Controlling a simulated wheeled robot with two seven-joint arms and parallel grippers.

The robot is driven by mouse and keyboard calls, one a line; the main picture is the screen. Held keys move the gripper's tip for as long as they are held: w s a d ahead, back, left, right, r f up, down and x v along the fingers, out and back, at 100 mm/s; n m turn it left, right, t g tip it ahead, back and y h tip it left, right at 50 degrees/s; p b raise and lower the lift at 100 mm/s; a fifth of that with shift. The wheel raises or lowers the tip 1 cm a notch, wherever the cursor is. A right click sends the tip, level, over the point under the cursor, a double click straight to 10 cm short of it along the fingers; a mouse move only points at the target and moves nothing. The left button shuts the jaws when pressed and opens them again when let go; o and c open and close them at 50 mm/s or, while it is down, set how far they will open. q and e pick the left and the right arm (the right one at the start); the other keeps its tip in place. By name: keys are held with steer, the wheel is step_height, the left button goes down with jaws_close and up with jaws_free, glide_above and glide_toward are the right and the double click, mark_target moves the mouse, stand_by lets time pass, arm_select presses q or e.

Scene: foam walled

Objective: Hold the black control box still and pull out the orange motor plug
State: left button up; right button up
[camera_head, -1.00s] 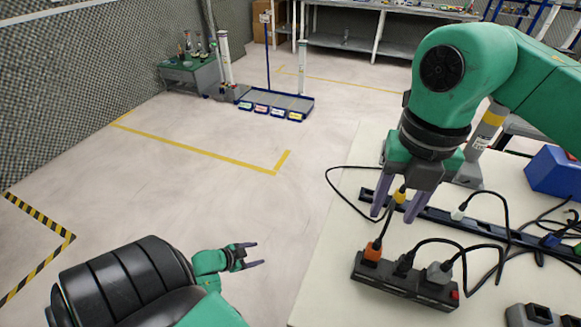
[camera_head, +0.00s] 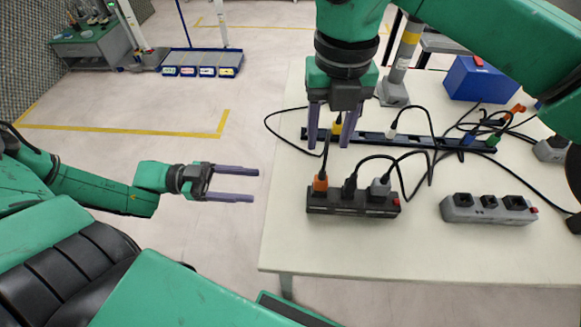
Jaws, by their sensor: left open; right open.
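The black control box (camera_head: 352,203) lies near the front left of the white table. The orange motor plug (camera_head: 320,184) stands in its left socket, with a black cable rising from it. A black plug (camera_head: 349,187) and a grey plug (camera_head: 380,186) sit in the same box, and a red switch is at its right end. My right gripper (camera_head: 330,140) is open, pointing down above and behind the orange plug, apart from it. My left gripper (camera_head: 255,184) is open and empty, off the table's left edge, pointing right toward the box.
A grey socket box (camera_head: 488,209) lies to the right. Behind is a long black strip (camera_head: 400,139) with yellow, white, blue and green plugs and looping cables. A blue box (camera_head: 482,79) stands at the back right. The table front (camera_head: 400,250) is clear.

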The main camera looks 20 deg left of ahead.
mark_target(323, 172)
arm_select(q)
steer(key=x, duration=1.4)
steer(key=shift+a, duration=0.1)
jaws_close()
arm_select(e)
steer(key=shift+o, duration=0.9)
steer(key=n, duration=0.9)
steer(key=shift+a+f, duration=0.15)
steer(key=n, duration=0.6)
steer(key=shift+f+n, duration=0.1)
steer(key=shift+n, duration=0.2)
steer(key=shift+f+n, duration=0.2)
steer(key=shift+n, duration=0.2)
step_height(323, 172, down, 12)
steer(key=shift+r, duration=0.2)
